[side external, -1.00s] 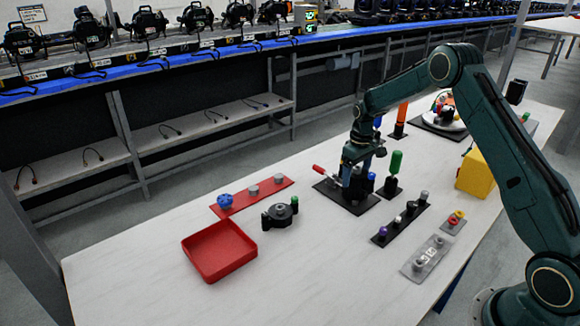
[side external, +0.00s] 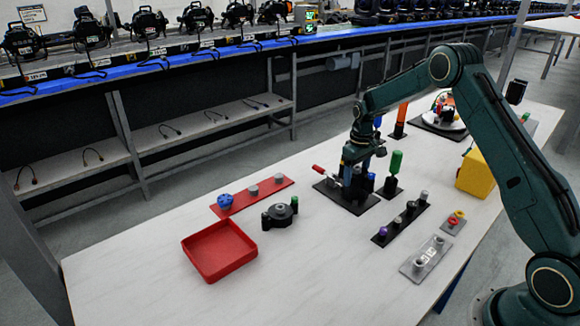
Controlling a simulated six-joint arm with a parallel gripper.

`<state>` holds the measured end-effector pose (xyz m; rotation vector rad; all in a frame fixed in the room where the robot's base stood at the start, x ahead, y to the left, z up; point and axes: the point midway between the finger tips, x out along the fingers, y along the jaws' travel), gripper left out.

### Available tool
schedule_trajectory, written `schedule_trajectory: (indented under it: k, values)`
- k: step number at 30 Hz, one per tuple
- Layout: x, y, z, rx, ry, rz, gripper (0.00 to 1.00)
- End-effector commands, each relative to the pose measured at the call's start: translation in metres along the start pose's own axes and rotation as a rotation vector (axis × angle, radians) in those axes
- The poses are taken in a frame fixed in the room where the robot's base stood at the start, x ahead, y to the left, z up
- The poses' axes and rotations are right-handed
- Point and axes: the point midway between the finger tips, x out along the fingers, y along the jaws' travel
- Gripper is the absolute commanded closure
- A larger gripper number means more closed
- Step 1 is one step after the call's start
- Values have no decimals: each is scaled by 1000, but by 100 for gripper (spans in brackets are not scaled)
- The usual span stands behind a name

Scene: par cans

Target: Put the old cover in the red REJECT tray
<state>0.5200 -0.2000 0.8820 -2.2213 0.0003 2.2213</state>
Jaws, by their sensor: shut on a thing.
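The red tray (side external: 219,251) lies on the near left part of the table, and its inside looks empty. My gripper (side external: 350,183) points down over a black base plate (side external: 362,204) at the middle of the table, to the right of the tray and beyond it. A red-handled clamp (side external: 320,168) stands at the left of that plate. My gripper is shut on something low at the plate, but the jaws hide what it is. I cannot make out the old cover for certain. A dark round part (side external: 280,213) with a green-topped piece lies apart, between the tray and the plate.
A red strip (side external: 238,201) with a blue knob and grey pieces lies behind the tray. A green-handled tool (side external: 396,162), a black strip (side external: 384,238), a grey plate (side external: 417,268) and a yellow box (side external: 471,176) stand to the right. The table's near left is clear.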

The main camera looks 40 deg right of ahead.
Motion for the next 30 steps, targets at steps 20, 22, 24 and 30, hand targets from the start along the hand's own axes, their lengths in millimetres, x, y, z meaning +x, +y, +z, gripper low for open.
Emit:
schedule_trajectory:
  k: [20, 22, 24, 30]
  values:
    - [-14, 0, -1, 0, 2, 1, 54]
    - [-17, 0, -1, 0, 2, 1, 54]
    - [-19, 0, 0, 0, 2, 1, 54]
    - [-26, 0, 0, 0, 1, 1, 54]
